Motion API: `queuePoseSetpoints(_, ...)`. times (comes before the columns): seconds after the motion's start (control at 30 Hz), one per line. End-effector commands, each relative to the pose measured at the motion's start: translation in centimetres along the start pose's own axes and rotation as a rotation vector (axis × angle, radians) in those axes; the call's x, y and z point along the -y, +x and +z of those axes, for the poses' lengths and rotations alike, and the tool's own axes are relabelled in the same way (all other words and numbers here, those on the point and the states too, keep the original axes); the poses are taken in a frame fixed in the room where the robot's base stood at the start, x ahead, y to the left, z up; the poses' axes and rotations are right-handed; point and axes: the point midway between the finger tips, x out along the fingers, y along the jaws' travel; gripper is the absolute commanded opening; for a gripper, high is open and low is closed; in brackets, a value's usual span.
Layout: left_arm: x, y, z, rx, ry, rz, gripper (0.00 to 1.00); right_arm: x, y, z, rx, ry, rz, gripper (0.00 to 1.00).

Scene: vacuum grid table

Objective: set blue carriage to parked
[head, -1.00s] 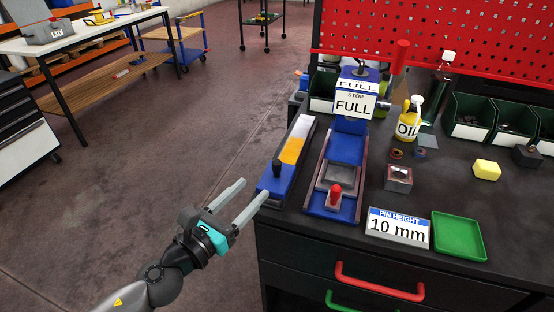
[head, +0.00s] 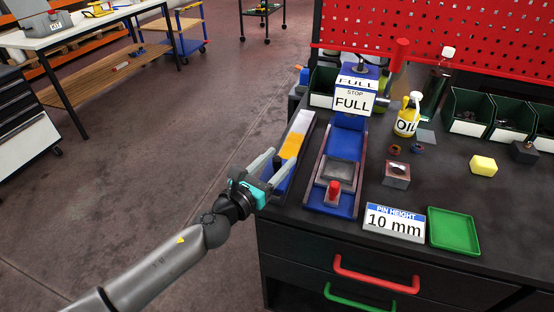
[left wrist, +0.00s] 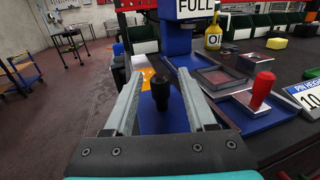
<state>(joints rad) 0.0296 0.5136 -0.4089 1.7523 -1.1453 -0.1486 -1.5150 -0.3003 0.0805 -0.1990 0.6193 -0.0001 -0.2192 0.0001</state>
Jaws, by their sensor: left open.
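A low blue strip (head: 281,178) with white and yellow sections lies along the left edge of the dark workbench. My left gripper (head: 280,159) is open over the strip's near end. To its right, a blue bed (head: 346,146) holds a grey framed plate (head: 338,170) and a small block with a red knob (head: 333,190). I cannot tell which part is named the carriage. My right gripper is not in view.
A "PIN HEIGHT 10 mm" sign (head: 394,222), a green tray (head: 454,231), a small metal block (head: 397,174) and an oil bottle (head: 407,121) are to the right. The floor left of the bench is clear.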

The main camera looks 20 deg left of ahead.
Motion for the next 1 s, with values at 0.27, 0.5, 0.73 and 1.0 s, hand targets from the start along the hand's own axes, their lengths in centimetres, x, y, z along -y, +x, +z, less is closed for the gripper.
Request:
queuePoseSetpoints(0.27, 0.01, 0.09, 0.00, 0.000, 0.000, 0.000, 0.56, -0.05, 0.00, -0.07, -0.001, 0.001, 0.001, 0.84)
queuePoseSetpoints(0.5, 0.01, 0.07, -0.01, 0.000, 0.000, 0.000, 0.29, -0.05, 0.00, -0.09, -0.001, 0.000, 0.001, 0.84)
queuePoseSetpoints(0.73, 0.01, 0.06, -0.01, 0.000, 0.000, 0.000, 0.04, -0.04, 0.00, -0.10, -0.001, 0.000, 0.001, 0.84)
queuePoseSetpoints(1.0, 0.01, 0.06, -0.01, 0.000, 0.000, 0.000, 0.00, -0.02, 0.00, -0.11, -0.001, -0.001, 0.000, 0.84)
